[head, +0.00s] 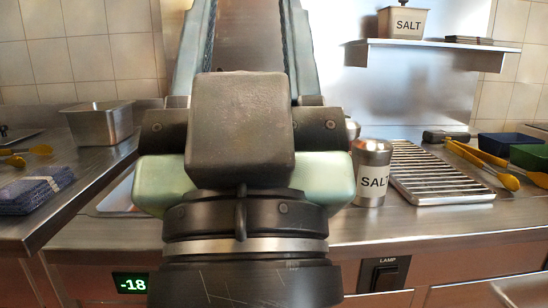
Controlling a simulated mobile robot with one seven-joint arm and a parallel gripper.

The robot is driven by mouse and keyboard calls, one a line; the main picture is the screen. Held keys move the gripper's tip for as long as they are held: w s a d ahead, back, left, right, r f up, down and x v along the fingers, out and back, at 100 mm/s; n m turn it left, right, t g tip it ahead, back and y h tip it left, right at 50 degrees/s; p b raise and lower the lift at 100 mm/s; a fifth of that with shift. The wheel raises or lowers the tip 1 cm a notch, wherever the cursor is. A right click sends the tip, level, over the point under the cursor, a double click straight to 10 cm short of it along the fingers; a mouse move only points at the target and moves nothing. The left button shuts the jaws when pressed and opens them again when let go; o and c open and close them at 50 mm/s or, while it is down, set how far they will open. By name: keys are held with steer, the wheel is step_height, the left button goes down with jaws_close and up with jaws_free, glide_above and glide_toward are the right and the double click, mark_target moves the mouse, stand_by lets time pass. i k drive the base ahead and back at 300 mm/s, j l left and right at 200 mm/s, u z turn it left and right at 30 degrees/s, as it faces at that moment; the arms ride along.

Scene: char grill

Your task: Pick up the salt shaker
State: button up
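The salt shaker (371,178) stands upright on the steel counter just right of my arm in the head view. It is a metal cylinder with a domed top and a pale label reading SALT. My arm fills the middle of the view and comes close to the shaker's left side in the picture; I cannot tell whether they touch. A small metal top (352,130) shows behind the shaker, mostly hidden. A pale tub (403,23), also labelled SALT, sits on the wall shelf. I cannot make out my gripper's fingertips in this view.
A slatted metal rack (440,174) lies right of the shaker, with yellow-tipped tongs (480,163) beside it. Dark blue (505,146) and green (530,157) containers stand far right. At left are a steel pan (98,123) and a folded blue cloth (36,189). The wall shelf (440,44) overhangs the right side.

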mark_target(371, 156)
steer(key=i+j+z, duration=0.1)
steer(key=j+z, duration=0.2)
steer(key=i+j+z, duration=0.1)
steer(key=j+z, duration=0.5)
steer(key=j, duration=0.15)
steer(key=i+z, duration=0.3)
steer(key=i, duration=0.2)
